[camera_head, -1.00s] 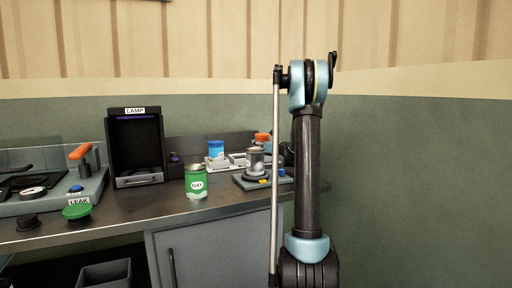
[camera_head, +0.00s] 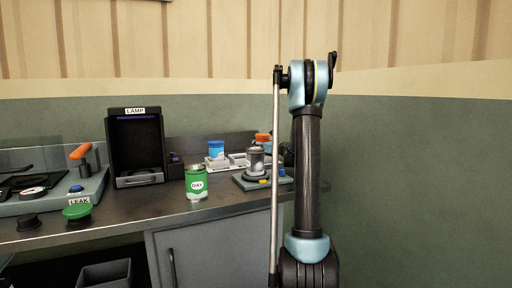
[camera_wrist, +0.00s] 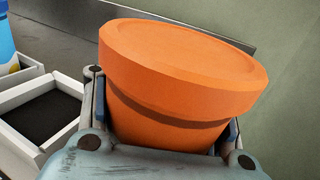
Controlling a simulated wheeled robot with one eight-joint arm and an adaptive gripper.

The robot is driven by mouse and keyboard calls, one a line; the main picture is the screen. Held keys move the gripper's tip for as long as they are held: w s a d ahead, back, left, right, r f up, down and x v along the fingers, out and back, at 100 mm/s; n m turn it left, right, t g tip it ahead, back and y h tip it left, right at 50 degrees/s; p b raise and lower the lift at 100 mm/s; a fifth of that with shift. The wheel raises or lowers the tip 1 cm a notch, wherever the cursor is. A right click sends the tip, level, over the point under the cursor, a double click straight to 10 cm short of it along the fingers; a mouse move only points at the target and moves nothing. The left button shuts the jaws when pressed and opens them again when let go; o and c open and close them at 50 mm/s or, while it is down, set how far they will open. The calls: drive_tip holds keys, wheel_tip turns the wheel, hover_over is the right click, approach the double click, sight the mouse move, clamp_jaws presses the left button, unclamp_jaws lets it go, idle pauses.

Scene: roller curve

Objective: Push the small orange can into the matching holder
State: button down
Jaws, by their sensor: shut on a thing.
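The orange can (camera_wrist: 180,62) fills the middle of the wrist view, its wide round top tilted. My gripper (camera_wrist: 162,108) is shut on it, with one finger on each side. In the head view a small orange part of it (camera_head: 263,137) shows behind the metal cylinder device; my gripper there is mostly hidden by my arm. An empty white holder (camera_wrist: 68,93) with a dark floor lies to the left of the can in the wrist view. The white holder tray (camera_head: 238,160) shows in the head view. The can's underside is hidden.
A blue can (camera_head: 215,149) stands at the tray's left. A grey cylinder device (camera_head: 256,163) stands in front of the tray. A green can (camera_head: 196,182) stands near the bench front. A black lamp box (camera_head: 136,147) is at the left. A wall (camera_wrist: 292,90) is close at the right.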

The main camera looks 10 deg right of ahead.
drive_tip(key=shift+s+f, duration=0.2)
drive_tip(key=shift+f, duration=0.1)
drive_tip(key=shift+c, duration=2.4)
unclamp_jaws()
drive_tip(key=shift+d, duration=0.1)
